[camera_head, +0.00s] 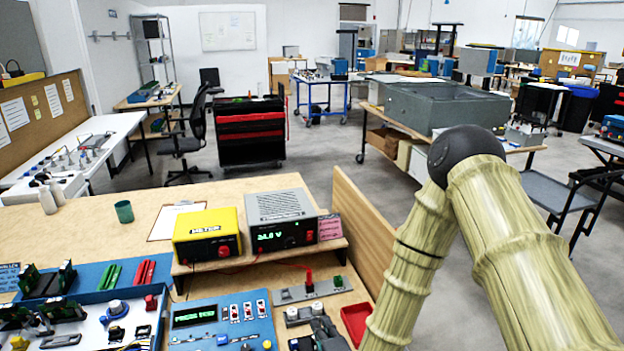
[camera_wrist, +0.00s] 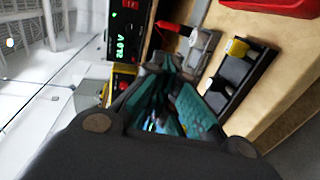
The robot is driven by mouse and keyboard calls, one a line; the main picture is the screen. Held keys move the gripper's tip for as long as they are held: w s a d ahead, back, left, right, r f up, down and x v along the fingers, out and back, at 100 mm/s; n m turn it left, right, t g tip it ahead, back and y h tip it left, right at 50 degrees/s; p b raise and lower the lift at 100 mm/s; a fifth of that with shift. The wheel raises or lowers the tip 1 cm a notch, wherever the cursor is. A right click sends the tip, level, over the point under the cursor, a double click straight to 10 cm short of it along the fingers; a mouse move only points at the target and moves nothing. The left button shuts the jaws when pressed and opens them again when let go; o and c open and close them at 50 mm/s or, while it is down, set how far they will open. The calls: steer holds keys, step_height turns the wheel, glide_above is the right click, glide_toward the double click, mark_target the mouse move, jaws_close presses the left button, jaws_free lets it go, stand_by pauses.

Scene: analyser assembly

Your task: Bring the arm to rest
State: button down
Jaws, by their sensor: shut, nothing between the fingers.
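My arm (camera_head: 530,240) shows in the head view at the right, bent at a dark elbow joint (camera_head: 467,152). Its forearm runs down to the bottom edge, near the front right of the wooden bench (camera_head: 75,229). My gripper (camera_wrist: 156,65) shows in the wrist view with its dark and teal fingers drawn together. It is shut and holds nothing. In the head view the wrist is cut off by the bottom edge, and I cannot clearly make out the gripper there.
A power supply (camera_head: 282,220) and a yellow meter (camera_head: 207,235) stand on a raised shelf. A red tray (camera_head: 357,322) lies near the forearm, beside a wooden side panel (camera_head: 362,225). A blue panel (camera_head: 222,322) is at the front.

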steer(key=s+d+f+m+g+h, duration=0.1)
steer(key=s+d+f+m+g, duration=0.35)
steer(key=s+f, duration=0.35)
steer(key=s+d+f+m+g+h, duration=0.1)
steer(key=s+d+f+m+g, duration=0.4)
steer(key=f, duration=0.5)
steer(key=s+d+f+m+g, duration=0.2)
steer(key=s+d+m, duration=0.1)
steer(key=s, duration=0.4)
steer(key=s+d+f+m+g+h, duration=0.1)
steer(key=s+d+m+g, duration=0.1)
steer(key=s+d+m, duration=0.2)
steer(key=s+d+f+m+g+h, duration=0.1)
steer(key=s+d+f+m+g, duration=0.1)
steer(key=s, duration=0.7)
steer(key=d+m, duration=0.1)
steer(key=m, duration=0.1)
steer(key=shift+s+d+f+m, duration=0.25)
steer(key=shift+s+f+m, duration=0.1)
steer(key=shift+s, duration=0.05)
